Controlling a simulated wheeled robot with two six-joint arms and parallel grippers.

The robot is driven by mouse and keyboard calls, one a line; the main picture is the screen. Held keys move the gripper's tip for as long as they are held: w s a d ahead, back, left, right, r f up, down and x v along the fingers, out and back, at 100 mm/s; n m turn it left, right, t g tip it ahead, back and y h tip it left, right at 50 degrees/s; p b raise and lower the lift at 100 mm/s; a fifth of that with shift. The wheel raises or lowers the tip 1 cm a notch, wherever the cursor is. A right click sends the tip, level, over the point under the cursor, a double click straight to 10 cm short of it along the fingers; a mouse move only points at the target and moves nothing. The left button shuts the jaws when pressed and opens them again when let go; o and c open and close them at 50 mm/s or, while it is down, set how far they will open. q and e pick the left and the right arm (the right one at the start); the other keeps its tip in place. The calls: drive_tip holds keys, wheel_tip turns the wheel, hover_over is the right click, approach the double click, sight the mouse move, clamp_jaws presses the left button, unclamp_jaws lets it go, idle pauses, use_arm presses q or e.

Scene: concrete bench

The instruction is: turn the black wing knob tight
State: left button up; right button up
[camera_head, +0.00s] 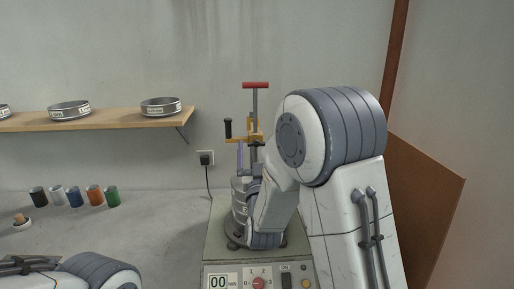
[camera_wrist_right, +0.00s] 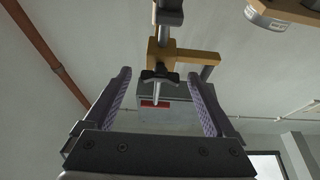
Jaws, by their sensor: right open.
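The black wing knob (camera_wrist_right: 160,76) shows in the right wrist view, below a yellow clamp block (camera_wrist_right: 161,54) on a vertical rod. My right gripper (camera_wrist_right: 159,74) is open, with one purple-padded finger on each side of the knob. Gaps show between both fingers and the knob, and nothing is gripped. In the head view the yellow clamp (camera_head: 256,137) stands above the sieve stack (camera_head: 239,196), and my right arm hides much of the stack and gripper. One purple finger shows left of the rod. My left arm is at the bottom left, its jaws not clear.
The shaker base (camera_head: 222,246) has a timer display and red dial on its front. Several coloured jars (camera_head: 74,197) stand on the bench at left. A wooden shelf (camera_head: 105,119) holds sieves. A brown panel (camera_head: 430,190) stands at right.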

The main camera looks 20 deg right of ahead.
drive_tip(key=c, duration=1.4)
drive_tip(key=shift+f+m+b, duration=0.1)
drive_tip(key=shift+m+b, duration=0.4)
drive_tip(key=shift+b, duration=0.2)
drive_tip(key=m+g+h+b, duration=0.1)
drive_tip(key=m+b, duration=0.2)
drive_tip(key=m+g+h+b, duration=0.1)
drive_tip(key=m+h+b, duration=0.1)
drive_tip(key=m+b, duration=0.1)
drive_tip(key=m+g+h+b, duration=0.1)
drive_tip(key=m+b, duration=0.2)
drive_tip(key=m, duration=0.1)
drive_tip(key=shift+a+m+h, duration=0.2)
drive_tip(key=shift+m+h, duration=0.1)
drive_tip(key=shift+h, duration=0.1)
drive_tip(key=shift+m+g+h+b, duration=0.3)
drive_tip(key=shift+m+g+b, duration=0.45)
drive_tip(key=shift+m, duration=0.45)
drive_tip(key=m, duration=0.1)
drive_tip(key=m+g+b, duration=0.1)
drive_tip(key=m, duration=0.1)
drive_tip(key=shift+r, duration=0.3)
drive_tip(key=m+g+b, duration=0.1)
drive_tip(key=m, duration=0.1)
drive_tip(key=shift+a+r+m, duration=0.1)
drive_tip(key=shift+m, duration=0.3)
drive_tip(key=shift+m+g, duration=0.55)
drive_tip(key=shift+m, duration=0.75)
drive_tip(key=shift+r, duration=0.1)
